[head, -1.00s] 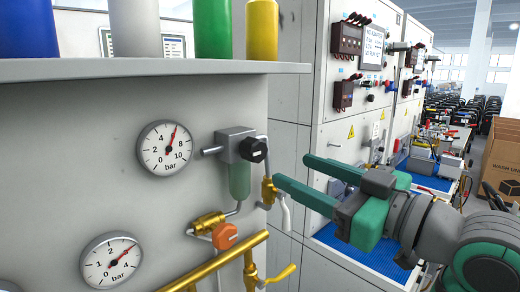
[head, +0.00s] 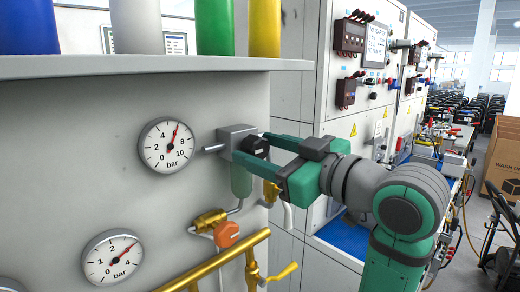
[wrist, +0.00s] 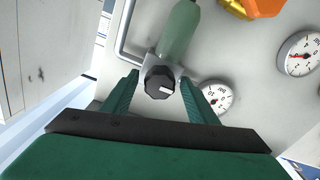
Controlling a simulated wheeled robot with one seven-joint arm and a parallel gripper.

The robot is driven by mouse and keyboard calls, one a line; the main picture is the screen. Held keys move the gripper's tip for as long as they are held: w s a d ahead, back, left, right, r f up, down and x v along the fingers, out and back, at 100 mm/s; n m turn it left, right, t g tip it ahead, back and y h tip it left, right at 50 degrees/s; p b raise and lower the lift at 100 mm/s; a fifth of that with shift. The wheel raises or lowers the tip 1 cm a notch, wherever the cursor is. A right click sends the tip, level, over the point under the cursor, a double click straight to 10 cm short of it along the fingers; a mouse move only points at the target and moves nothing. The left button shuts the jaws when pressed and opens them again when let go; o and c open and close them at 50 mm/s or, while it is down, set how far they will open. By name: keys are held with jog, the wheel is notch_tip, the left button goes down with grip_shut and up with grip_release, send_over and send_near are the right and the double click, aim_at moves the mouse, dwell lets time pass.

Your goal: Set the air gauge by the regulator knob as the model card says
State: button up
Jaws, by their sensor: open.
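The black regulator knob (head: 257,146) is on the grey regulator block (head: 234,134) above a green bowl. It also shows in the wrist view (wrist: 159,83), its white mark pointing right. My gripper (head: 252,149) is open, its two green fingers on either side of the knob; I cannot tell whether they touch it. The upper bar gauge (head: 160,152), left of the regulator, has its red needle a little right of the top, past 4, near 6. It is partly behind a finger in the wrist view (wrist: 216,98). The screen (head: 376,47) has text too small to read.
A lower bar gauge (head: 102,266), an orange valve knob (head: 227,234) and yellow pipes lie below the regulator. A shelf (head: 140,68) with coloured cylinders juts out above. Grey cabinets (head: 340,115) stand to the right.

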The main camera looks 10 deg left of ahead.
jog(key=shift+w+a, duration=0.2)
jog(key=shift+a, duration=0.15)
jog(key=c, duration=1.1)
jog(key=shift+o, duration=0.2)
jog(key=shift+w+m, duration=0.1)
jog(key=shift+m, duration=0.2)
jog(key=shift+d+m, duration=0.1)
jog(key=shift+m, duration=2.5)
jog(key=o, duration=1.1)
jog(key=shift+c, duration=0.2)
